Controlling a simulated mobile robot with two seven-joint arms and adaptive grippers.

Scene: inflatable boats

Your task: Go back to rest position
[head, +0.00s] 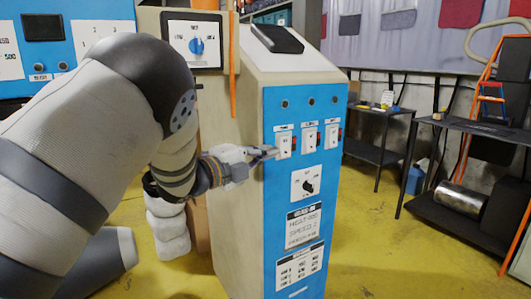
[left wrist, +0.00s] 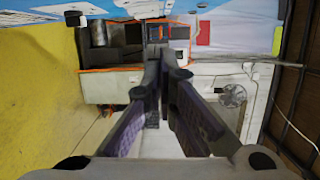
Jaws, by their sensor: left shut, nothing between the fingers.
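My left arm comes in from the left and reaches across the head view. Its gripper (head: 270,152) is shut and empty, with the fingertips beside the leftmost switch (head: 284,141) on the blue control panel (head: 280,230). I cannot tell whether the fingertips touch the panel. In the left wrist view the two fingers (left wrist: 166,55) come together at the tips with nothing between them. My right gripper does not show.
The beige machine (head: 236,220) with the blue panel stands close in front. A black rotary knob (head: 308,187) is below its switches. Dark tables (head: 379,151) and an orange ladder (head: 470,150) stand at the right. Yellow floor (head: 380,250) is open right of the machine.

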